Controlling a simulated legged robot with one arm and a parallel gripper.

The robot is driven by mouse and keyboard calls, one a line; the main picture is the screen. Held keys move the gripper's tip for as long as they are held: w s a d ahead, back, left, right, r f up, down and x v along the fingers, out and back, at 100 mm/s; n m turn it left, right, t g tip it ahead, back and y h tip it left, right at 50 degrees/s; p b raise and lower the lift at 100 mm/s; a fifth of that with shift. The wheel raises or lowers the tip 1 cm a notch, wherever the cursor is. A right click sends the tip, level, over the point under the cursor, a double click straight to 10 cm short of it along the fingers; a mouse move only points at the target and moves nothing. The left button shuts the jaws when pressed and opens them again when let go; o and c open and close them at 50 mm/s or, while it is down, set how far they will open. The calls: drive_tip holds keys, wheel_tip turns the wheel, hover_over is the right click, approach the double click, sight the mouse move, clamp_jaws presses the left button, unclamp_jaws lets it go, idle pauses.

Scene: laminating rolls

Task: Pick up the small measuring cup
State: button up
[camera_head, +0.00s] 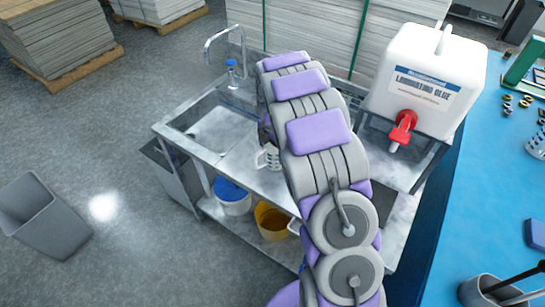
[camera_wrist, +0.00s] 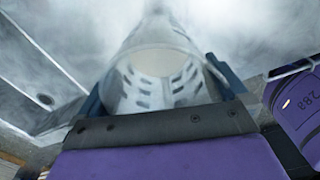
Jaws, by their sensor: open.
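A small translucent white measuring cup with grey graduation marks (camera_head: 268,157) stands on the metal sink bench, just right of the basin. My arm hides part of it in the head view. In the wrist view the cup (camera_wrist: 158,92) fills the middle, its open mouth facing the camera. My gripper (camera_wrist: 160,86) is open, with one dark blue finger on each side of the cup. I cannot tell whether the fingers touch it. In the head view my gripper is hidden behind my arm.
The sink basin (camera_head: 215,128) and tap (camera_head: 225,42) are left of the cup. A white glue container (camera_head: 425,80) with a red tap stands at the right. A blue-lidded bucket (camera_head: 232,197) and yellow bucket (camera_head: 272,222) sit below. A blue table (camera_head: 480,190) borders the right.

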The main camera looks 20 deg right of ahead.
drive_tip(key=shift+a, duration=0.1)
drive_tip(key=shift+c, duration=0.6)
drive_tip(key=c, duration=0.8)
drive_tip(key=shift+r, duration=0.1)
